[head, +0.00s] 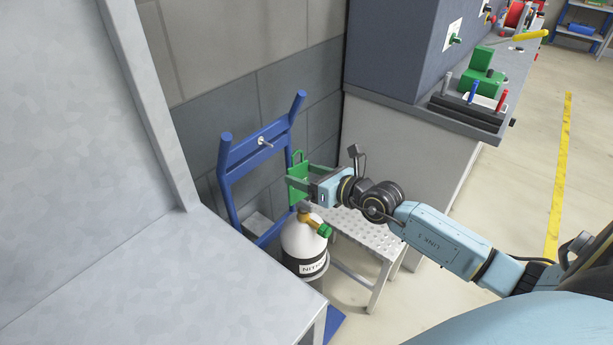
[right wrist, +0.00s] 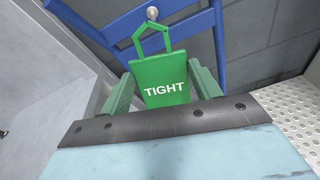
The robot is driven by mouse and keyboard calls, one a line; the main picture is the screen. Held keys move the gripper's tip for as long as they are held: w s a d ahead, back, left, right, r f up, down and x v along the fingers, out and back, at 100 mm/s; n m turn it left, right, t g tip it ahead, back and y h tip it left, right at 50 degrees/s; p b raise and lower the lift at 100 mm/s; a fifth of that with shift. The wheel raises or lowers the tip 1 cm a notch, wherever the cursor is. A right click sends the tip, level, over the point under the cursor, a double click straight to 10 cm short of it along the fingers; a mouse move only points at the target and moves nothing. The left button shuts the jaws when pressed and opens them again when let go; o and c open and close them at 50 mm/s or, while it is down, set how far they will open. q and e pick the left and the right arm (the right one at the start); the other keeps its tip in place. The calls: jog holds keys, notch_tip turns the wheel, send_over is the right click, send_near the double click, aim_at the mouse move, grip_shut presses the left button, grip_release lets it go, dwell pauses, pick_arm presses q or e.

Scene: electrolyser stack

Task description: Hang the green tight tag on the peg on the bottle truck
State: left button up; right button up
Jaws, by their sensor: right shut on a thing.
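The green tag (right wrist: 166,80) reads TIGHT in the right wrist view and has an open-looking green loop at its top. It also shows in the head view (head: 298,182). My right gripper (head: 305,180) is shut on the tag and holds it upright in the air. The blue bottle truck (head: 228,180) stands against the wall, with a pale peg (head: 263,141) on its upper crossbar. The peg also shows in the right wrist view (right wrist: 152,13), just above the loop and apart from it in the picture. In the head view the tag is right of and below the peg. My left gripper is out of view.
A white nitrogen bottle (head: 303,242) with a brass and green valve stands below the tag. A perforated metal step (head: 365,232) is beside it. A grey panel and ledge (head: 160,270) fill the left. A bench (head: 440,115) with tools is at the right.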

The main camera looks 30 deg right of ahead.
aim_at(299, 172)
jog(key=shift+b+x, duration=1.15)
jog(key=shift+x, duration=1.1)
pick_arm(q)
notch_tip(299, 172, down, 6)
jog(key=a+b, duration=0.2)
jog(key=b, duration=0.1)
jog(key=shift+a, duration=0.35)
pick_arm(e)
jog(key=x, duration=0.5)
jog(key=shift+w+a+r, duration=0.1)
jog(key=shift+w, duration=0.05)
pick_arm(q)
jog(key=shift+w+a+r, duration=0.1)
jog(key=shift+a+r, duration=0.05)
pick_arm(e)
jog(key=shift+f, duration=0.2)
jog(key=o, duration=1)
jog(key=shift+o, duration=0.2)
jog(key=shift+r, duration=0.1)
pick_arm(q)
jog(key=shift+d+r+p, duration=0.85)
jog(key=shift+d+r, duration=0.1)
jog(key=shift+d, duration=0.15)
pick_arm(e)
jog(key=v, duration=1.3)
